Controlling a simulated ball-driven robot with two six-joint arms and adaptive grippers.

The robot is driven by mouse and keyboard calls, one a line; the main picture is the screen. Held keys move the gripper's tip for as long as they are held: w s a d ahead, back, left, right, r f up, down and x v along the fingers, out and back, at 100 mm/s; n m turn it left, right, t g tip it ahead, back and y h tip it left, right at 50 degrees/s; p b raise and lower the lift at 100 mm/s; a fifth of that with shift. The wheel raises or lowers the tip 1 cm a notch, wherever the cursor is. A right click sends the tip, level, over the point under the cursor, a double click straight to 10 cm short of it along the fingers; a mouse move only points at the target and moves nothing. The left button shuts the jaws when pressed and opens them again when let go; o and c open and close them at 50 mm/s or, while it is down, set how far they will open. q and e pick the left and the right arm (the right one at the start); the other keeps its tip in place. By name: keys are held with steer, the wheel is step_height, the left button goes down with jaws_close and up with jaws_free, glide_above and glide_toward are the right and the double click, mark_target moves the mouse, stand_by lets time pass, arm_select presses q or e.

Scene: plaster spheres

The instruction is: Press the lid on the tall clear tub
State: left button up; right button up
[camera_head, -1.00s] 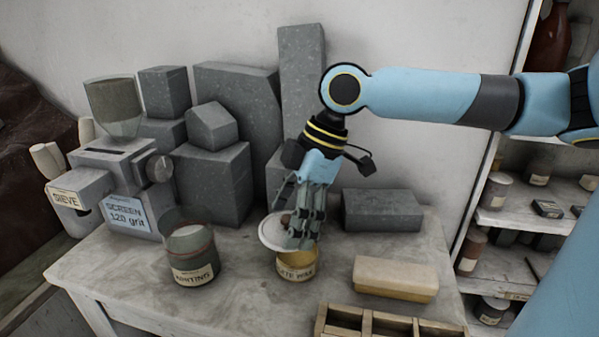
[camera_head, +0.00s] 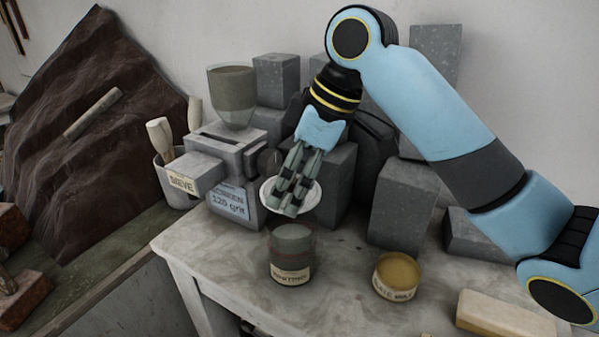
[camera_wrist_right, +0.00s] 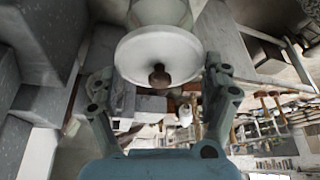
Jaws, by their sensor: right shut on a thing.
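The tall clear tub (camera_head: 291,253) stands upright on the grey table, left of the wax tin, with a pale label and dark contents. My right gripper (camera_head: 291,192) is shut on the round white lid (camera_head: 313,199). It holds the lid above the tub's rim; in the head view a small gap shows between them. The lid also shows in the right wrist view (camera_wrist_right: 140,55), with its brown knob (camera_wrist_right: 160,77) facing the camera between the fingers. A pale cylinder shows beyond the lid there; I cannot tell what it is. My left gripper is not in view.
A grey sieve machine (camera_head: 232,165) with a hopper (camera_head: 232,95) stands close behind the tub on the left. Grey blocks (camera_head: 402,205) crowd the back. An open wax tin (camera_head: 396,277) and a cream-topped block (camera_head: 505,315) are to the right. Bare tabletop lies around the tub.

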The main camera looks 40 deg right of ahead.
mark_target(294, 220)
steer(key=shift+f+b, duration=0.5)
steer(key=shift+f, duration=1.9)
steer(key=shift+r+p, duration=0.1)
steer(key=shift+p, duration=0.4)
steer(key=shift+f, duration=0.25)
stand_by(0.4)
steer(key=o, duration=0.7)
steer(key=shift+r, duration=3.55)
